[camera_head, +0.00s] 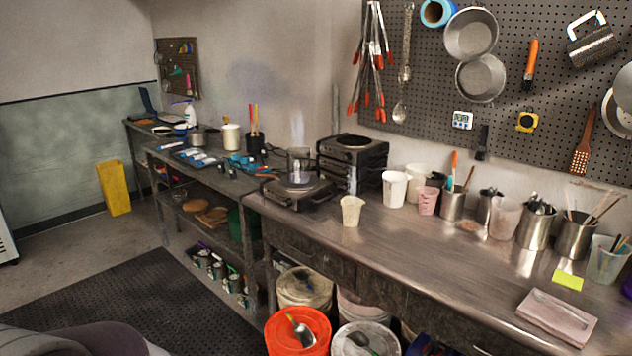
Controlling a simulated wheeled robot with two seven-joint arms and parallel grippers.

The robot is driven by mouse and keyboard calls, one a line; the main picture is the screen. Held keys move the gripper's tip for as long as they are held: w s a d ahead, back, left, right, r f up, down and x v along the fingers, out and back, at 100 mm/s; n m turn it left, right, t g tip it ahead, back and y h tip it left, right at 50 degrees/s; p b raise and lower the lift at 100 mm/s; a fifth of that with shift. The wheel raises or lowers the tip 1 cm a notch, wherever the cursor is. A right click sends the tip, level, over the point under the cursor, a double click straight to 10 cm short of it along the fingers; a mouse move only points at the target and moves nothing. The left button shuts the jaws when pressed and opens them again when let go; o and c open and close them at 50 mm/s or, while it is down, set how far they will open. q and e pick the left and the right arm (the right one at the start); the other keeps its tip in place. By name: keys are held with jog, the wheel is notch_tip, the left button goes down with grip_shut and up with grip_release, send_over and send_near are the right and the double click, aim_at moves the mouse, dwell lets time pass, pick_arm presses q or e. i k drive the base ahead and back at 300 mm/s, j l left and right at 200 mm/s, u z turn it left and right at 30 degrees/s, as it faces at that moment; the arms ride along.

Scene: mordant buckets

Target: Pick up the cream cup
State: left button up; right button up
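A cream cup (352,211) stands upright near the front edge of the metal counter (400,236), to the right of a hot plate. It narrows towards its base and nothing hides it. Several similar vessels stand behind it to the right: a white cup (395,189), a larger white container (417,181) and a pinkish cup (428,201). A cream canister (231,137) also stands far back on the left bench. Neither of my grippers is in view.
A hot plate (299,191) with a clear beaker sits left of the cream cup. Steel canisters with tools, including one steel canister (535,228), line the counter's right side. An orange bucket (297,333) stands below. The counter right of the cup is clear.

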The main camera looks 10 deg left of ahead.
aim_at(350, 212)
jog(key=i+j+z, duration=0.1)
jog(key=z, duration=0.35)
jog(key=i+j+z, duration=0.25)
jog(key=z, duration=0.2)
jog(key=i+j+z, duration=0.2)
jog(key=z, duration=0.2)
jog(key=i+j, duration=0.15)
jog(key=j, duration=0.25)
jog(key=i+j+z, duration=0.15)
jog(key=j, duration=0.2)
jog(key=i+j, duration=0.2)
jog(key=j, duration=0.2)
jog(key=i+j+z, duration=0.1)
jog(key=j, duration=0.3)
jog(key=i+j, duration=0.15)
jog(key=j, duration=0.25)
jog(key=i+j+z, duration=0.15)
jog(key=j, duration=0.25)
